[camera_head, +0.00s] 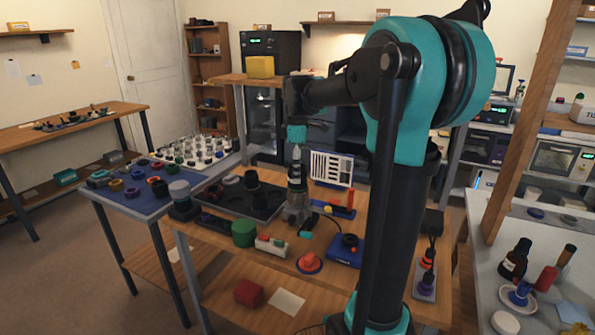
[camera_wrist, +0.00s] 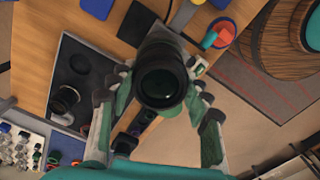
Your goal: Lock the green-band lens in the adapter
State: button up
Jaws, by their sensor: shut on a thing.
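My gripper (camera_wrist: 163,92) is shut on a black lens (camera_wrist: 162,75), seen end-on with its dark round glass toward the wrist camera. One finger is on each side of the lens. No green band shows on it from this side. In the head view my gripper (camera_head: 296,212) points down over the middle of the wooden bench; the lens is hard to make out there. A blue box (camera_head: 347,250) with a black round part on top sits to its right; I cannot tell whether it is the adapter. What is under the lens is hidden.
A dark tray (camera_head: 262,213) with black lens parts lies left of my gripper. A white chart (camera_head: 332,169) stands behind. A blue mat (camera_head: 150,203) with several rings lies further left.

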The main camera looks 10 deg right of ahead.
jog(key=shift+m, duration=1.3)
jog(key=shift+m, duration=0.6)
jog(key=o, duration=1.5)
jog(key=shift+o, duration=0.2)
